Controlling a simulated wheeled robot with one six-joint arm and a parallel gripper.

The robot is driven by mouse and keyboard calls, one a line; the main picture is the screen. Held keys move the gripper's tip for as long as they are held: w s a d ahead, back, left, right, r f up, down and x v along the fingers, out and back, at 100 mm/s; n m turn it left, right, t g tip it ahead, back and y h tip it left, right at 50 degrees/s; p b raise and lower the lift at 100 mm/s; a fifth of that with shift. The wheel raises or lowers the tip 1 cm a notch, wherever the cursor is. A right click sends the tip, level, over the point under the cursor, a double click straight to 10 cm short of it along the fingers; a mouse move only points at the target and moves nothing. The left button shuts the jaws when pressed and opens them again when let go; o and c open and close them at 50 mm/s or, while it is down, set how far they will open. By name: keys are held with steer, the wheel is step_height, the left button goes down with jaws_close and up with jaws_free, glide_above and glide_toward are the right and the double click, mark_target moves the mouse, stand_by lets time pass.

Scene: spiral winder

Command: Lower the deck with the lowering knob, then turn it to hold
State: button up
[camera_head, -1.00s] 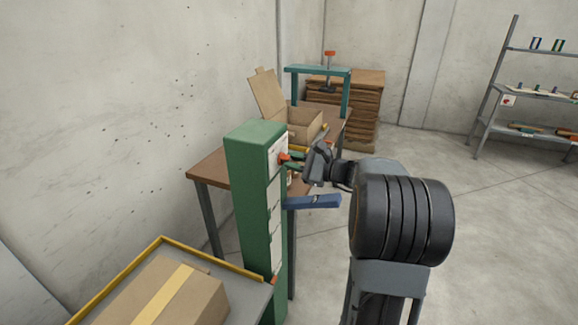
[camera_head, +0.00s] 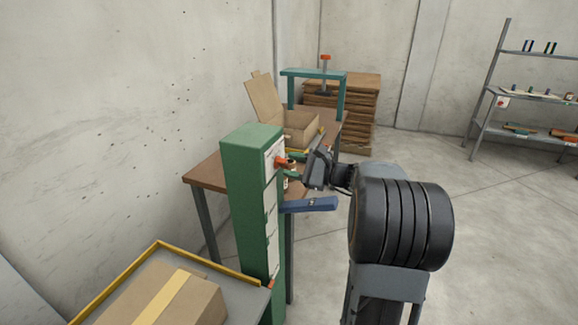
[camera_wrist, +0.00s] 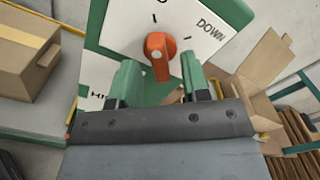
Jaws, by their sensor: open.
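The orange lowering knob (camera_wrist: 160,58) sits on a white dial plate (camera_wrist: 190,18) marked DOWN at the upper right, on the green column (camera_head: 248,200). In the head view the knob (camera_head: 281,161) shows near the column's top. My gripper (camera_wrist: 160,85) is open; its green fingertips lie either side of the knob's lower end in the wrist view. I cannot tell whether they touch it. In the head view my gripper (camera_head: 294,168) is beside the dial face. The grey deck with a yellow rim (camera_head: 210,262) carries a taped carton (camera_head: 165,300) at lower left.
A blue lever-like bar (camera_head: 308,205) juts from the column below my gripper. A wooden table (camera_head: 205,172) behind holds an open carton (camera_head: 297,125) and a teal frame (camera_head: 312,73). Shelves (camera_head: 495,90) stand far right. The floor at right is clear.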

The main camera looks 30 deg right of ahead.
steer(key=v, duration=1.3)
steer(key=s+a+f+n+g+h+p, duration=0.45)
steer(key=s+a+f+g+h, duration=0.2)
steer(key=f+g, duration=0.25)
steer(key=s+a+r+n+h+p, duration=0.2)
steer(key=a+r+n+p, duration=0.3)
steer(key=a+n, duration=0.2)
steer(key=s+a+r+n+h+p, duration=0.3)
steer(key=a+r+n+p, duration=0.2)
steer(key=a+r+n, duration=0.1)
steer(key=shift+a+r+n+g+h, duration=0.25)
steer(key=shift+a+n+g+h, duration=0.1)
steer(key=shift+a+n, duration=0.6)
